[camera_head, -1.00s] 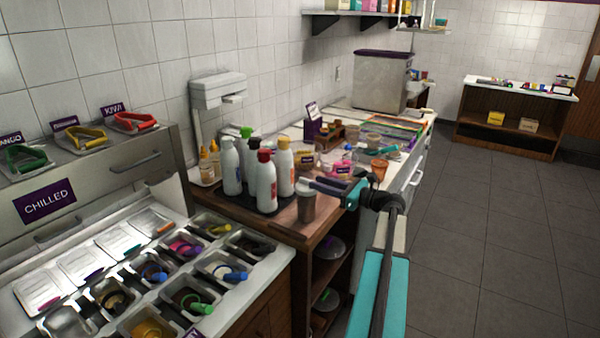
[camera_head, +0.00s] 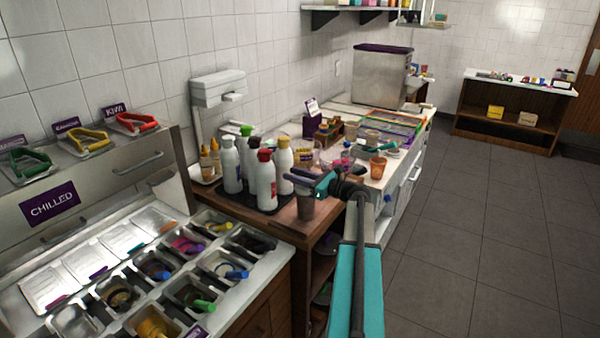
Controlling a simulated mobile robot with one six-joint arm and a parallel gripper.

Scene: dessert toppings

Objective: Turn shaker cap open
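A dark grey cylinder (camera_head: 306,207), which looks like the shaker, stands upright at the right front corner of the wooden counter. My gripper (camera_head: 304,182) is at its top, coming from the right, with its teal part just above and right of the rim. The gripper covers the top of the shaker, so the cap and its turn cannot be made out. At this size I cannot tell whether the fingers touch the cap or are open or shut.
Several white bottles (camera_head: 265,182) with coloured caps stand on a dark tray just left of the shaker. An orange cup (camera_head: 377,167) and small tubs stand behind to the right. Chilled topping pans (camera_head: 190,293) fill the front left. The floor at right is clear.

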